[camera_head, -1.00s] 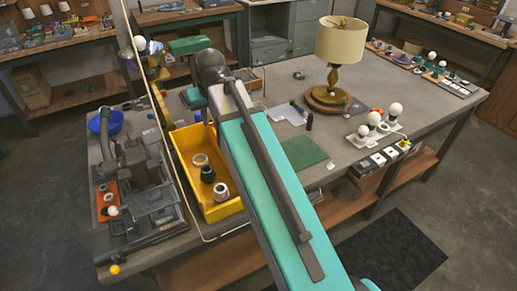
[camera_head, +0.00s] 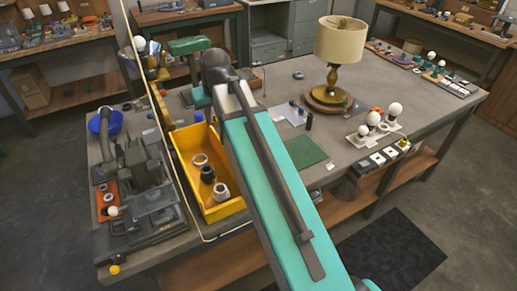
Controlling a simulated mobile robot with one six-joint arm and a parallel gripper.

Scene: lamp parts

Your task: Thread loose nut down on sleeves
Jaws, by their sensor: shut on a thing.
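My gripper does not show; my teal arm crosses the middle of the view, and its far end folds down behind itself. What the gripper holds is hidden. I cannot pick out the loose nut. Small ring- and sleeve-like parts lie in a yellow bin (camera_head: 184,168) left of my arm: a pale ring (camera_head: 200,160), a black part (camera_head: 207,175) and a white part (camera_head: 221,192). I cannot tell whether these are the task's sleeves. A table lamp (camera_head: 341,42) with a cream shade stands upright on the workbench, right of my arm.
A dark grey machine (camera_head: 148,196) and a blue bowl (camera_head: 112,123) occupy the bench's left end. White bulbs (camera_head: 373,118) stand in holders near the right front edge. A green mat (camera_head: 299,151) lies beside my arm. The bench (camera_head: 420,95) is fairly clear right of the lamp.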

